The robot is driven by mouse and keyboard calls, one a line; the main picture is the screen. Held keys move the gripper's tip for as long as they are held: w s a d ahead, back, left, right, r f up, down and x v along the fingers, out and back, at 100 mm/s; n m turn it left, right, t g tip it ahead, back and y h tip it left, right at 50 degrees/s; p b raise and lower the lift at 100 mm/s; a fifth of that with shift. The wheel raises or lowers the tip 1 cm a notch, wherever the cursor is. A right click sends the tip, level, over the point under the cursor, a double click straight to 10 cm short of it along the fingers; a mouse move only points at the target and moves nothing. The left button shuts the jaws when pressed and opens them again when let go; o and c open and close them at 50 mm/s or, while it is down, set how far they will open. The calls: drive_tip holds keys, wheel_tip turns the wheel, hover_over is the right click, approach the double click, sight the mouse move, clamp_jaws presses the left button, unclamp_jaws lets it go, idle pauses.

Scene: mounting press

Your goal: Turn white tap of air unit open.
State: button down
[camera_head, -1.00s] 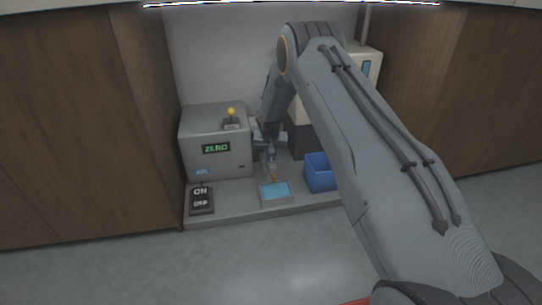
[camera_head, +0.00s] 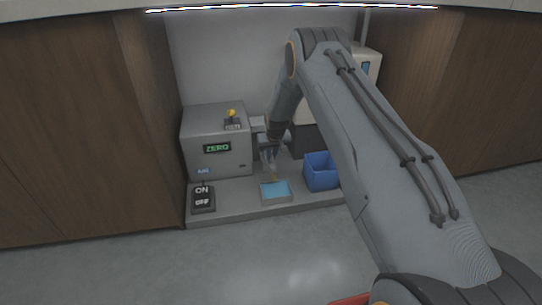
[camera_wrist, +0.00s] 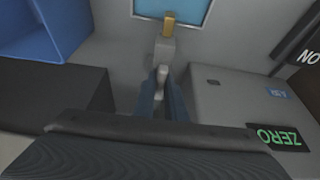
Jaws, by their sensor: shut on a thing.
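The white tap (camera_wrist: 162,86) shows in the wrist view as a small pale lever on the near side of the air unit. The air unit (camera_wrist: 165,51) is a small grey block with a brass nozzle (camera_wrist: 169,24) pointing to the blue-topped tray. My gripper (camera_wrist: 163,98) has its two dark blue fingers on either side of the tap, shut on it. In the head view my gripper (camera_head: 268,158) reaches down beside the grey machine, and the tap is too small and covered to make out. The tap's exact angle is hard to tell.
The grey machine (camera_head: 217,163) with a green ZERO display stands close on the left. A blue bin (camera_head: 321,172) stands to the right. A shallow tray with a blue inside (camera_head: 263,196) lies in front. A black ON/OFF switch box (camera_head: 203,202) sits front left.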

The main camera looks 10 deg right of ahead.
sight(273, 167)
drive_tip(key=c, duration=1.8)
unclamp_jaws()
drive_tip(key=shift+p+v, duration=1.85)
drive_tip(key=shift+v, duration=2)
drive_tip(key=shift+s+r, duration=0.1)
